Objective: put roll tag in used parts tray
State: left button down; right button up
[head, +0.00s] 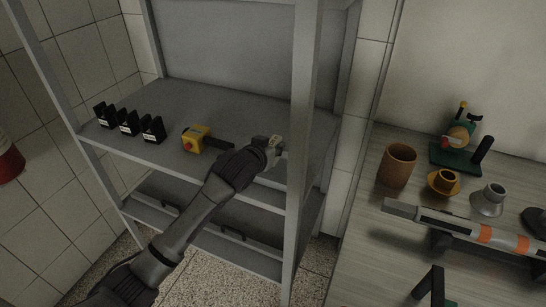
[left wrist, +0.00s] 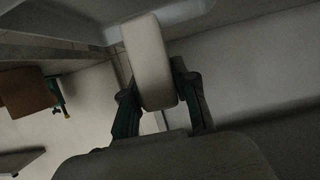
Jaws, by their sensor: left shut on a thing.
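My left gripper (head: 276,146) is at the right part of the upper shelf, beside the front right post. It is shut on a small pale object, which I take to be the roll tag (head: 274,141). In the left wrist view the roll tag (left wrist: 150,60) is a cream, rounded, thick piece gripped between the two dark fingers (left wrist: 160,98). A pale flat patch (head: 271,172) shows on the shelf just below the gripper; I cannot tell whether it is the used parts tray. My right gripper is not in view.
The grey shelf (head: 200,96) holds several black boxes (head: 128,123) and a yellow switch box (head: 195,139) with a red button.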

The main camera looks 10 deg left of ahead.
pick_arm(q)
jog(key=shift+f, duration=1.7)
jog(key=shift+f, duration=0.15)
jog(key=c, duration=0.9)
grip_release()
jog(key=v, duration=1.2)
jog(key=shift+r, duration=0.25)
